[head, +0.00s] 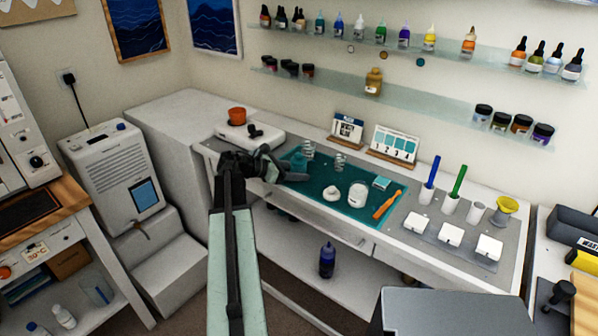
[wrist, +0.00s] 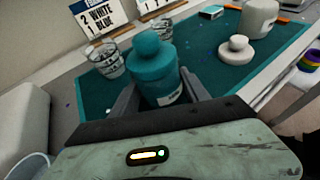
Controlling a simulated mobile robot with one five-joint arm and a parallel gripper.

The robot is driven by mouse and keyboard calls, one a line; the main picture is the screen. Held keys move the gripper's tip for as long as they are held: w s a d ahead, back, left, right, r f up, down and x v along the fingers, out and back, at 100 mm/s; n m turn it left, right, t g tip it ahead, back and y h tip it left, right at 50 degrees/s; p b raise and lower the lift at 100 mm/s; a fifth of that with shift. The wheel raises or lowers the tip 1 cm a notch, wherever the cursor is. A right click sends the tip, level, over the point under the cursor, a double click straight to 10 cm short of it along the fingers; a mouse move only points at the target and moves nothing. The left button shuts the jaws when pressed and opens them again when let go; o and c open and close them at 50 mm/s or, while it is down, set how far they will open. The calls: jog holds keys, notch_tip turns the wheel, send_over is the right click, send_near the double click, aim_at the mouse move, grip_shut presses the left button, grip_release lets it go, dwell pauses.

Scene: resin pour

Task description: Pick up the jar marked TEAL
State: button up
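A teal jar (wrist: 152,72) with a rounded teal cap stands out in the middle of the wrist view. Part of a white label shows low on it, but I cannot read its marking. My gripper (wrist: 160,82) has one finger on each side of the jar, very close to its walls. I cannot tell whether the fingers press on it. The jar's base is hidden by my gripper.
Two clear coiled cups (head: 308,151) (head: 340,162) stand near my gripper. A white jar (head: 357,194), a small white piece (head: 331,193) and an orange tool (head: 386,205) lie to the right. Sign cards (head: 346,129) stand at the back.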

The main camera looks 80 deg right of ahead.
aim_at(297, 154)
grip_shut()
notch_tip(297, 154, up, 10)
jog(key=p, duration=1)
jog(key=shift+r, duration=0.2)
